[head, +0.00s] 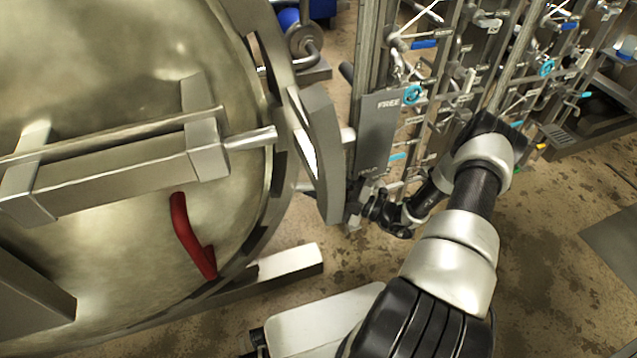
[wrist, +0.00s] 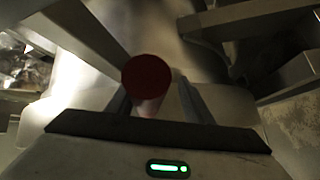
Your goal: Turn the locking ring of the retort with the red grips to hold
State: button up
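The retort's large round steel door (head: 100,120) fills the left of the head view, with the toothed locking ring (head: 268,215) around its edge. One bent red grip (head: 190,238) shows low on the door side. My gripper (head: 362,205) is right of the ring, partly hidden by a steel block on it. In the wrist view, a dark red round end of a grip (wrist: 147,78) lies between the two fingers of my gripper (wrist: 155,95). The fingers stand apart, with a narrow gap seeming to show at the right. Contact is hard to tell in the dim light.
A grey plate (head: 378,130) marked "FREE" stands on a post just above my gripper. Behind it is a rack of pipes and valves with cyan handwheels (head: 413,94). Open stained floor (head: 560,240) lies to the right of my arm.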

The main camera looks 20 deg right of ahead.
dwell(0.3)
jog(key=shift+d, duration=0.1)
jog(key=p+v, duration=0.1)
jog(key=v, duration=1.6)
jog(key=shift+s+p, duration=0.2)
jog(key=shift+p, duration=0.15)
jog(key=shift+f, duration=0.15)
